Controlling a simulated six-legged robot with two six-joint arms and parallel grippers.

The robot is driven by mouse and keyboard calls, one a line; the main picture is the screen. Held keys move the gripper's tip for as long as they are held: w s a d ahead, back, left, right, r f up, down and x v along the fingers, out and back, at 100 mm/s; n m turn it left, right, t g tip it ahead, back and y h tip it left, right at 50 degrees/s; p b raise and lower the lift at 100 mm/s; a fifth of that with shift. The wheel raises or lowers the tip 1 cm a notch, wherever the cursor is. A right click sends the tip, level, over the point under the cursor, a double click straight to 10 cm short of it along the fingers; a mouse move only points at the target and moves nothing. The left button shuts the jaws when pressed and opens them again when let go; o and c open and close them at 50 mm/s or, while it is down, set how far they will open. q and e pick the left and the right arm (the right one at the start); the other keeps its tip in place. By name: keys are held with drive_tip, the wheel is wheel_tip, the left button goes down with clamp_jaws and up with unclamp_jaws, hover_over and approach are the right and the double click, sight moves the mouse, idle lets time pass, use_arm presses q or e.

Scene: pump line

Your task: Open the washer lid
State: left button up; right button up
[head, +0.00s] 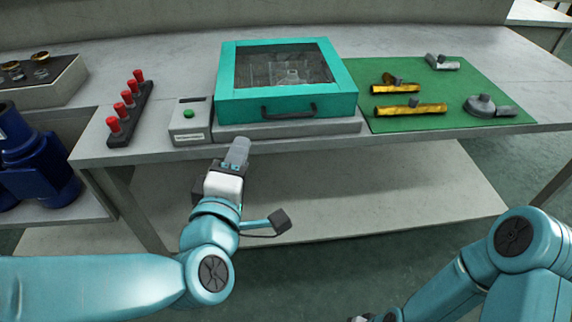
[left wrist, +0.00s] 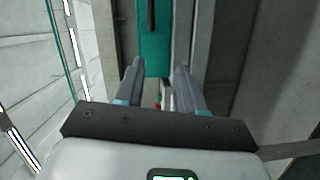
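The washer (head: 262,130) stands on the bench with a grey base and a teal lid (head: 228,103). The lid has a dark window and lies shut on the base. A black bar handle (head: 289,111) is on the lid's front face. My left gripper (head: 238,147) is just in front of the bench edge, below and left of the handle, and touches nothing. In the left wrist view its two fingers (left wrist: 157,75) are apart, with the teal lid (left wrist: 153,55) and the dark handle (left wrist: 151,14) beyond them. Only a sliver of what may be my right gripper shows at the bottom edge of the head view.
A control box with a green button (head: 188,113) stands left of the washer, beside a rack with several red-topped items (head: 130,107). A green mat (head: 420,70) with brass and grey parts lies to the right. A lower shelf (head: 380,185) runs under the bench.

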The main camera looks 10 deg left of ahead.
use_arm(q)
drive_tip(key=s+d+f+t+h+b, duration=0.25)
drive_tip(key=s+d+b, duration=0.2)
drive_tip(key=b, duration=0.35)
drive_tip(key=p, duration=0.5)
approach(288, 117)
drive_tip(key=shift+m+h, duration=0.35)
drive_tip(key=shift+m, duration=0.05)
drive_tip(key=b+x, duration=0.1)
drive_tip(key=x, duration=0.8)
drive_tip(key=shift+a+f, duration=0.15)
drive_tip(key=shift+a, duration=0.05)
clamp_jaws()
use_arm(e)
wheel_tip(288, 117, down, 8)
drive_tip(key=s, duration=0.1)
drive_tip(key=shift+a+r, duration=0.2)
drive_tip(key=shift+r, duration=0.05)
